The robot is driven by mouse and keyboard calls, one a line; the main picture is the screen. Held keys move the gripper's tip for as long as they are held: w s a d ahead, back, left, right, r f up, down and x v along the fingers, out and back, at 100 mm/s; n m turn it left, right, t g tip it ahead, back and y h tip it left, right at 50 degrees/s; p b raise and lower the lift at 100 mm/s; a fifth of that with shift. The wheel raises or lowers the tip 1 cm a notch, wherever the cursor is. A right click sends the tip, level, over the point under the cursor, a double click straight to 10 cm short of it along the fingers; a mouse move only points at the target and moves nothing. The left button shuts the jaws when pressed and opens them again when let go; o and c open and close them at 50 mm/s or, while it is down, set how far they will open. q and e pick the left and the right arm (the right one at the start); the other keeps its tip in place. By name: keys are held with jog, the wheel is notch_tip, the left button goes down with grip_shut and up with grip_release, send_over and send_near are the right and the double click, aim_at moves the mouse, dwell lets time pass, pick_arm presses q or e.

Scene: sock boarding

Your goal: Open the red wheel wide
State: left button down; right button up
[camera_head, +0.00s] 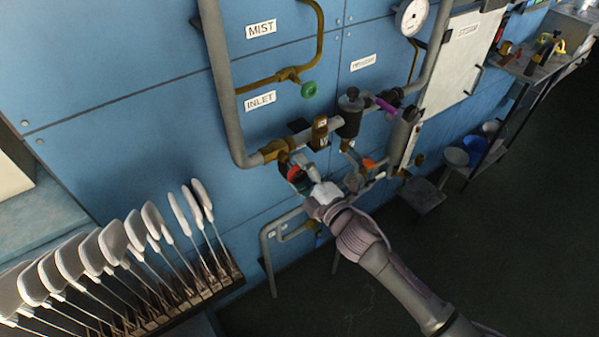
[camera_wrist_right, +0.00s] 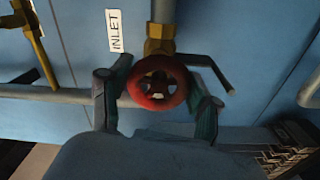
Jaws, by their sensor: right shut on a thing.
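The red wheel (camera_wrist_right: 157,84) sits on a brass valve (camera_wrist_right: 160,40) below the INLET label in the right wrist view. In the head view only a bit of the red wheel (camera_head: 294,175) shows, mostly hidden by my right gripper (camera_head: 298,172). In the right wrist view my right gripper (camera_wrist_right: 158,92) has one finger on each side of the wheel and is shut on its rim. My left gripper is not in view.
A green handwheel (camera_head: 308,89) is on the MIST pipe above. A rack of several white sock boards (camera_head: 120,240) stands at the lower left. Grey pipes (camera_head: 226,80), a gauge (camera_head: 411,17) and a dark cylinder (camera_head: 350,112) crowd the blue wall.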

jog(key=shift+f, duration=0.1)
jog(key=o, duration=1.2)
jog(key=shift+c, duration=0.2)
jog(key=v, duration=1.2)
